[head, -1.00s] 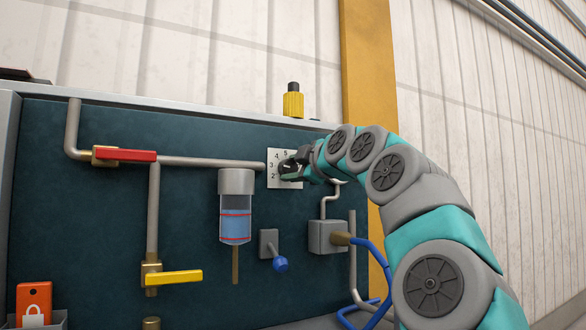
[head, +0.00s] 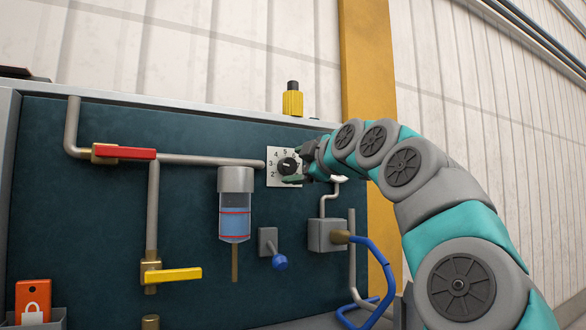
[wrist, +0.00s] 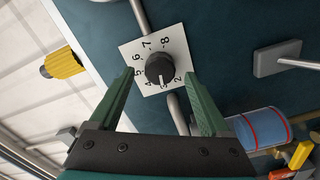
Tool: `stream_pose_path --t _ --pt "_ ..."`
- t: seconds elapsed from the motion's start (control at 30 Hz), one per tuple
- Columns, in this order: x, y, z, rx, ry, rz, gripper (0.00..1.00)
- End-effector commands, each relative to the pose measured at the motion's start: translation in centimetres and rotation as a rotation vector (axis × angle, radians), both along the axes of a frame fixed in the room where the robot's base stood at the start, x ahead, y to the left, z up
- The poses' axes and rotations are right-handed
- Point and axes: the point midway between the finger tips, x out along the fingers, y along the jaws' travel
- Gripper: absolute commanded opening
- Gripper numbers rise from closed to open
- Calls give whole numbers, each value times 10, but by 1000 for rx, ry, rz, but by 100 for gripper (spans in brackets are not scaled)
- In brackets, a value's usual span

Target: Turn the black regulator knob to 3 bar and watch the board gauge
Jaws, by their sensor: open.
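The black regulator knob (head: 288,166) sits on a white plate (head: 272,180) with printed numbers on the dark board. In the wrist view the knob (wrist: 160,68) carries a white mark that appears to point near the 3, between the 4 and the 2. My gripper (head: 298,166) is open just right of the knob in the head view. In the wrist view its green fingers (wrist: 159,75) stand wide apart to either side of the knob, empty and apart from it. I cannot make out a board gauge in either view.
Left of the plate are a clear bowl with blue liquid (head: 235,212), a red lever (head: 124,153) and a yellow lever (head: 173,276). A blue-tipped lever (head: 279,263) and a grey box with a blue hose (head: 327,236) are below. A yellow cylinder (head: 293,103) stands on top.

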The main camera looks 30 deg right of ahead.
Motion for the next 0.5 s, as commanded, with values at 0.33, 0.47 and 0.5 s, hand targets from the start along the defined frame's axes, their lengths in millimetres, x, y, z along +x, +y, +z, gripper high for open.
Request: stream_pose_path --t 0.33,0.47,0.5 --pt "-50 -2 -1 0 -1 0 81" --pt "-57 -2 -1 0 0 -1 81" --pt "-57 -2 -1 0 1 0 81"
